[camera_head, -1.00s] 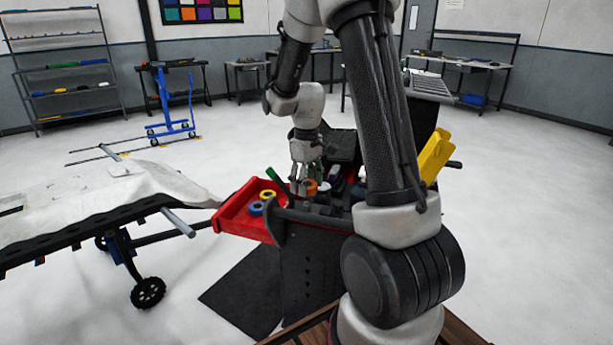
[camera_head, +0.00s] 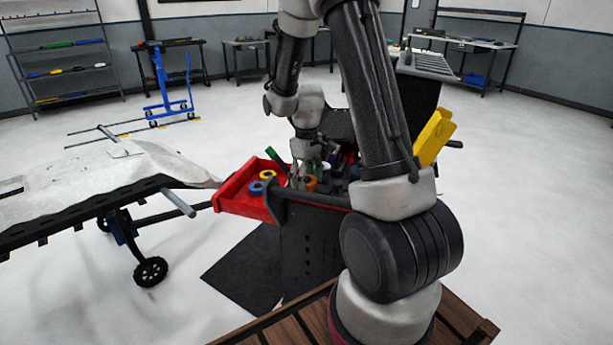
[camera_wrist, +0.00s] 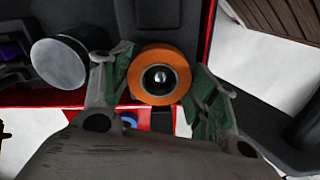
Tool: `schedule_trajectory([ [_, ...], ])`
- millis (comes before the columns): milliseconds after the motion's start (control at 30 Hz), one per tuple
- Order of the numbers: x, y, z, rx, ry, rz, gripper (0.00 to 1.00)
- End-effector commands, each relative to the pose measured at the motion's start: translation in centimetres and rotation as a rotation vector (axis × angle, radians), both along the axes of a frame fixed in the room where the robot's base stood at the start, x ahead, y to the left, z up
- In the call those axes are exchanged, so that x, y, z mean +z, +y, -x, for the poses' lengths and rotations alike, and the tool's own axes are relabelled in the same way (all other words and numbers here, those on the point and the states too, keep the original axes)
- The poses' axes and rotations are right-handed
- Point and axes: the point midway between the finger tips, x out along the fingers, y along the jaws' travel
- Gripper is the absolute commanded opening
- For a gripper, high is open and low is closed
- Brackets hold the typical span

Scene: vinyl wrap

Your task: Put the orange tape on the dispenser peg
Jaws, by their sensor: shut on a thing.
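The orange tape (camera_wrist: 137,75) is a thick ring between the two fingers of my gripper (camera_wrist: 160,85), which is shut on it. A round shiny metal tip, seemingly the dispenser peg (camera_wrist: 160,77), shows through the tape's hole in the wrist view. I cannot tell how far down the peg the ring sits. In the head view the orange tape (camera_head: 310,184) is low under my gripper (camera_head: 307,177), over the cart top, and its lower part is hard to make out.
A red tray (camera_head: 240,202) juts from the cart's left side, holding a yellow roll (camera_head: 267,175) and a blue roll (camera_head: 256,187). A grey round-topped thing (camera_wrist: 60,63) stands left of my fingers. A covered table (camera_head: 90,190) is at the left.

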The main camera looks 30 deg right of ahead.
Motion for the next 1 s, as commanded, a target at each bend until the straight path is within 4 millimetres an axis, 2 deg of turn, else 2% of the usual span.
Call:
schedule_trajectory([
  [167, 0.0, 0.0, 0.0, 0.000, 0.000, 0.000, 0.36],
  [200, 0.0, 0.0, 0.0, 0.000, 0.000, 0.000, 0.61],
  [333, 0.0, 0.0, 0.0, 0.000, 0.000, 0.000, 0.84],
  [667, 0.0, 0.0, 0.0, 0.000, -0.001, 0.000, 0.84],
  [767, 0.6, 0.0, -0.1, 0.000, -0.003, 0.000, 0.84],
  [867, 2.1, 0.0, -0.2, 0.000, -0.006, 0.001, 0.84],
  [1000, 5.2, 0.0, -0.2, 0.000, -0.007, 0.001, 0.84],
])
